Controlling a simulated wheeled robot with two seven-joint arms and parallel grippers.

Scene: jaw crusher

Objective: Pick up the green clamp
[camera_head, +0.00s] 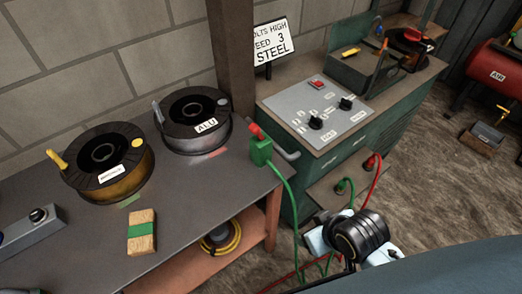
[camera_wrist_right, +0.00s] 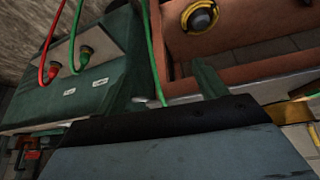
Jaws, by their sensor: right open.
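The green clamp (camera_head: 261,151) sits at the right edge of the grey workbench (camera_head: 205,195), with a red part at its top left and a green cable hanging from it. The cable (camera_wrist_right: 155,55) also shows in the wrist view; I cannot make out the clamp there. My right wrist, black and pale blue, is low in the head view, right of and below the clamp. My right gripper (camera_wrist_right: 175,120) fills the lower wrist view; it is open and apart from the clamp. My left gripper is not in view.
Two wire spools (camera_head: 108,165) (camera_head: 193,118) and a wood block (camera_head: 141,231) stand on the bench. A green welder cabinet (camera_head: 345,165) with red and green cables (camera_head: 371,185) stands to the right. A yellow-rimmed coil (camera_head: 221,238) lies on the lower shelf. A wooden post rises behind the clamp.

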